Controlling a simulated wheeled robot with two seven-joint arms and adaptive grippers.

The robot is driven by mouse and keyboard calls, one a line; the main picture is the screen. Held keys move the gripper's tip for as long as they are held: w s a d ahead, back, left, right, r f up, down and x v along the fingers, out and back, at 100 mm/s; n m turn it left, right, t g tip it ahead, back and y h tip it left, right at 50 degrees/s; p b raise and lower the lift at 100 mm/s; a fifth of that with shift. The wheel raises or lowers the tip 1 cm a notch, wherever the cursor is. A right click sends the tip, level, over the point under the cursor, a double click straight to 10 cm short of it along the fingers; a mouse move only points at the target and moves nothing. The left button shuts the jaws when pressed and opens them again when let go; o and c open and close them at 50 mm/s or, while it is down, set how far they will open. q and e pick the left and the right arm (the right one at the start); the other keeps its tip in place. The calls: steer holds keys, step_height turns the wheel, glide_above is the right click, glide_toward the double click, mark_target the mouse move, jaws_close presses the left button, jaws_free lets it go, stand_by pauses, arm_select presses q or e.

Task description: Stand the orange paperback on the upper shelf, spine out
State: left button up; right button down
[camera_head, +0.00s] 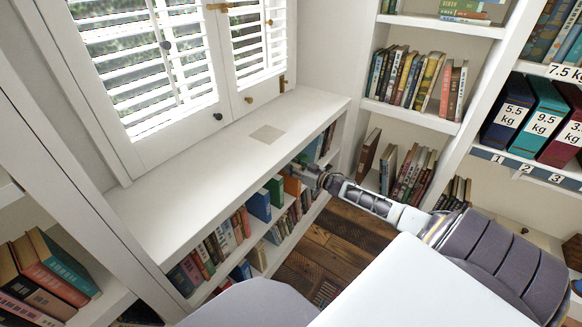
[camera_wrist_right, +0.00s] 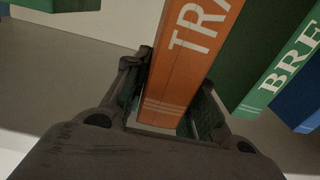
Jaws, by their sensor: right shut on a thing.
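The orange paperback (camera_head: 292,187) is at the upper shelf of the low white bookcase under the window. In the right wrist view its orange spine (camera_wrist_right: 188,62), with large white letters "TRA", faces the camera. My right gripper (camera_head: 300,172) is shut on it, with one finger on each side of the spine (camera_wrist_right: 172,108). The book looks roughly upright. Whether its bottom edge touches the shelf board is hidden. A green book (camera_wrist_right: 262,50) stands close on its right in the wrist view. My left gripper is not in view.
A blue book (camera_head: 258,206) and a green book (camera_head: 274,190) stand to the left of the paperback in the head view. The bookcase's white top (camera_head: 200,190) overhangs the shelf and is mostly clear. Tall shelves (camera_head: 430,118) with several books stand at the right.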

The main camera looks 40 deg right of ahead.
steer(key=shift+f, duration=0.1)
steer(key=c, duration=1.1)
jaws_free()
steer(key=shift+f, duration=0.1)
steer(key=shift+s, duration=0.25)
steer(key=v, duration=1.1)
steer(key=shift+s, duration=0.2)
steer(key=shift+d, duration=0.15)
stand_by(0.5)
